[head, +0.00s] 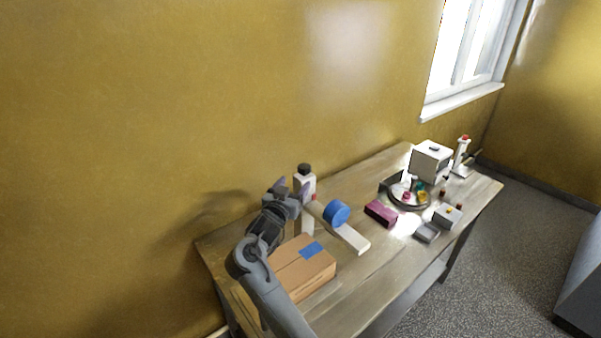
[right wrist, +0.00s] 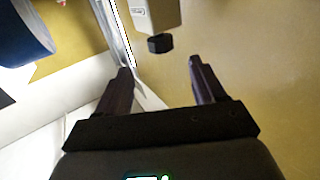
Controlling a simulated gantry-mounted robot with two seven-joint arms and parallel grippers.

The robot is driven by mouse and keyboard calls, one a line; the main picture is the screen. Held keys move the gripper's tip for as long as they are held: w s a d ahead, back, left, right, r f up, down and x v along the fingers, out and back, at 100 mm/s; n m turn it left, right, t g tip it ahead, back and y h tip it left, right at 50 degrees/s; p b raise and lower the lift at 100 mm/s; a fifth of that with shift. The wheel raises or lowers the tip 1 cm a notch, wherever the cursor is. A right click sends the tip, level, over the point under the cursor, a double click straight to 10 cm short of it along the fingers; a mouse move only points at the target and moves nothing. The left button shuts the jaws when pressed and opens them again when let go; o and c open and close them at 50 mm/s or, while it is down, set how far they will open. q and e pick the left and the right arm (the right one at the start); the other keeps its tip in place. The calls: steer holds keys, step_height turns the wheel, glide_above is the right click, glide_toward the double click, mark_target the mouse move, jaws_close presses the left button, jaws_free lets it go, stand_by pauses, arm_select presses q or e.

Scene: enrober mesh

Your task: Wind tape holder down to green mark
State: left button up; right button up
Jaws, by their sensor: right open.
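My right gripper (head: 289,190) is beside the tape stand at the left part of the table. In the right wrist view its two fingers (right wrist: 160,72) are apart with nothing between them. A white block with a black knob (head: 304,169) tops the stand; in the right wrist view the black knob (right wrist: 159,43) is just beyond the fingertips, apart from them. A blue tape roll (head: 337,213) stands on its edge beside the stand; part of it shows in the right wrist view (right wrist: 24,36). I cannot make out a green mark. My left gripper is not in view.
A cardboard box (head: 303,268) with a blue patch sits in front of the stand. A magenta box (head: 380,213), a round tray (head: 394,200) with small coloured items, a white machine (head: 431,158) and a grey scale-like box (head: 447,216) stand to the right. The wall is close behind.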

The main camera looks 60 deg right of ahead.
mark_target(302, 171)
steer(key=x, duration=1)
steer(key=shift+d, duration=0.2)
steer(key=c, duration=0.9)
steer(key=shift+c, duration=0.3)
